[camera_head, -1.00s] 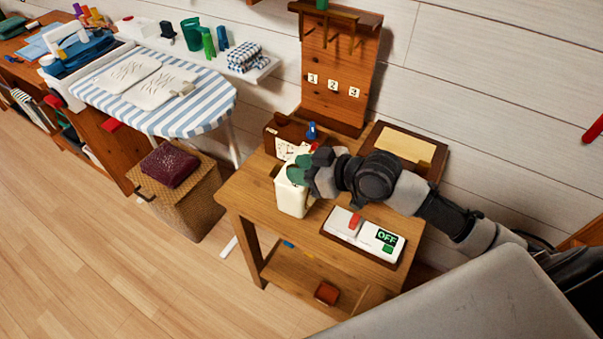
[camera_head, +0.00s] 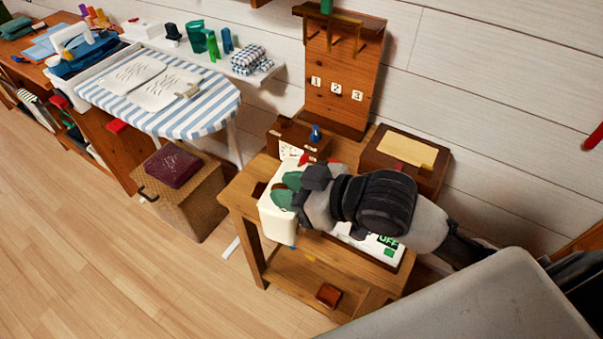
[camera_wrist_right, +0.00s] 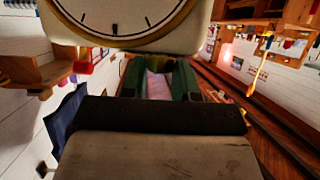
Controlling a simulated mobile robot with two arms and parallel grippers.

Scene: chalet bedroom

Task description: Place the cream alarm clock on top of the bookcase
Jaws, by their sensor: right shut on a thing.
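The cream alarm clock (camera_head: 277,222) is a rounded cream block in the head view, at the left part of a small wooden table. My right gripper (camera_head: 286,190) has its green fingers closed on the clock's upper part. In the right wrist view the clock's white dial with a gold rim (camera_wrist_right: 122,18) hangs across the top, just beyond the green fingers of the right gripper (camera_wrist_right: 160,75). The clock appears raised above the table. My left gripper is out of view. I cannot tell for sure which piece of furniture is the bookcase.
On the wooden table (camera_head: 240,192) stand a pegboard panel (camera_head: 345,75), a wooden box (camera_head: 405,160) and a white switch panel (camera_head: 385,247). A wicker basket (camera_head: 190,205) stands to its left. Beyond are a striped ironing board (camera_head: 205,115) and low shelves with books (camera_head: 72,130).

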